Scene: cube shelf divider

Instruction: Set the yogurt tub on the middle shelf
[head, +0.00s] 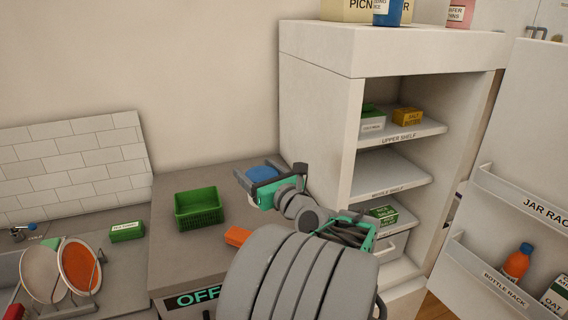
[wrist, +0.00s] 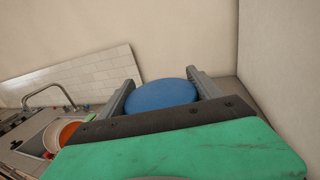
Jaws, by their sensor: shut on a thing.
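The yogurt tub with a round blue lid (wrist: 165,94) is between the two fingers of my gripper (wrist: 158,90) in the wrist view. In the head view the blue lid (head: 262,174) shows above the counter, with a bit of white tub below it. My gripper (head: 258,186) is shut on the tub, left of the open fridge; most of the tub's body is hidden. The middle shelf (head: 392,177), with its label on the front edge, looks bare where I can see it. My arm hides part of the shelves below.
The upper shelf (head: 420,130) holds a few boxes; a green box (head: 383,214) is on the lower shelf. The open fridge door with racks (head: 520,205) stands at right. A green basket (head: 199,210) and an orange item (head: 237,236) are on the counter. The fridge side wall (head: 312,120) separates my gripper from the shelves.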

